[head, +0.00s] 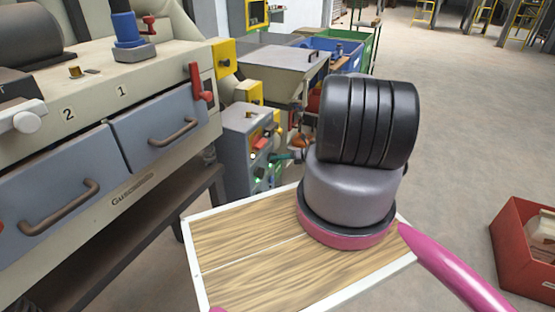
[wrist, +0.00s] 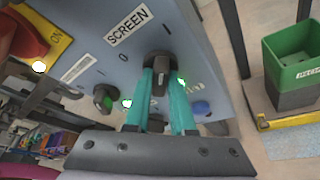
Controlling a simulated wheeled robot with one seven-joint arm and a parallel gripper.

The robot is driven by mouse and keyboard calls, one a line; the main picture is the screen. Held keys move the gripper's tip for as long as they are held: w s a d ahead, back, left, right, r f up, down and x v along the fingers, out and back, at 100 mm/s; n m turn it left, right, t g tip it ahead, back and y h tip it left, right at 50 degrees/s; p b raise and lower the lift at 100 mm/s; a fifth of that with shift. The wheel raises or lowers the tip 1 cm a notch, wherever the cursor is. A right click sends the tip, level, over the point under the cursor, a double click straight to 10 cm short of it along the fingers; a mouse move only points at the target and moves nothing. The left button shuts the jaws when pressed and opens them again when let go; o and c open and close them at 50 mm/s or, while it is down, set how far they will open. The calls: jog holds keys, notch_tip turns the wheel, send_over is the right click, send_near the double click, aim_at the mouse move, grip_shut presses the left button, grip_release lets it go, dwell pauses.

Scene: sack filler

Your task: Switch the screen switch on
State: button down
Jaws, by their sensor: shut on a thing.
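The screen switch (wrist: 157,62) is a black rotary knob on a grey panel, beside the white SCREEN label (wrist: 130,23) in the wrist view. A 0 mark shows to the knob's left. My gripper (wrist: 160,84) has teal fingers shut on the knob, one on each side. The fingers hide part of the knob, and I cannot tell its exact setting. In the head view the panel is on the grey control box (head: 238,138); my teal fingers (head: 291,156) reach its right side, and my arm hides some of the area.
A second black knob (wrist: 105,98), lit green lamps (wrist: 182,82) and a blue button (wrist: 201,107) sit close to the fingers. A red handle (wrist: 27,38) is at upper left. A green bin (wrist: 293,55) stands right. A red crate (head: 524,250) is on the floor.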

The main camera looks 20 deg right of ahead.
jog(key=c, duration=0.8)
grip_release()
jog(key=shift+o, duration=0.2)
jog(key=shift+d, duration=0.15)
jog(key=v, duration=1)
jog(key=shift+s+d, duration=0.25)
